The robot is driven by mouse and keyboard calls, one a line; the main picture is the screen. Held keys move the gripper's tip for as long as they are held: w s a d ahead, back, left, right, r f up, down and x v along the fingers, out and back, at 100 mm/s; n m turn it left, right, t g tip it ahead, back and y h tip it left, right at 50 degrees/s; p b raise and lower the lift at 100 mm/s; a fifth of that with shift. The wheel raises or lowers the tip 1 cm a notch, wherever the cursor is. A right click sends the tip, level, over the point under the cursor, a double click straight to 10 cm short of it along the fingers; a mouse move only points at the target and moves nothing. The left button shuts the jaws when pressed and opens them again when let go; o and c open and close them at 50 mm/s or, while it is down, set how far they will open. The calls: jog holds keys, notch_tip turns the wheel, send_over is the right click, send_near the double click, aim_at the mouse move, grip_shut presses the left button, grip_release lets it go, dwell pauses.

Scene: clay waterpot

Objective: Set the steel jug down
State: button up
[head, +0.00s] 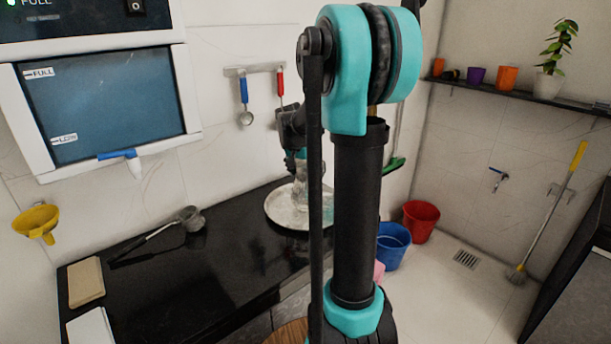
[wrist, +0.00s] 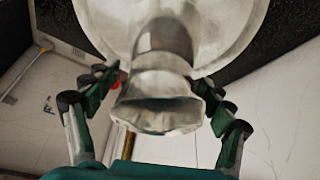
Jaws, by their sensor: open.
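The steel jug (head: 301,186) is a shiny grey vessel, seen at the round pale metal tray (head: 279,217) on the black counter. My arm hides part of both in the head view. In the wrist view the jug (wrist: 160,110) shows its wide mouth toward the camera, with the tray (wrist: 235,35) behind it. My gripper (wrist: 155,85) is open, with one finger on each side of the jug. I cannot tell whether either finger touches it. In the head view my gripper (head: 296,165) is at the jug's upper part.
A grey ladle (head: 190,218) lies on the black counter (head: 190,285), left of the tray. A tan block (head: 86,282) lies at the counter's left end. Blue (head: 392,246) and red (head: 421,221) buckets stand on the floor at right. The counter's middle is clear.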

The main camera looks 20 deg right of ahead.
jog(key=v, duration=1.2)
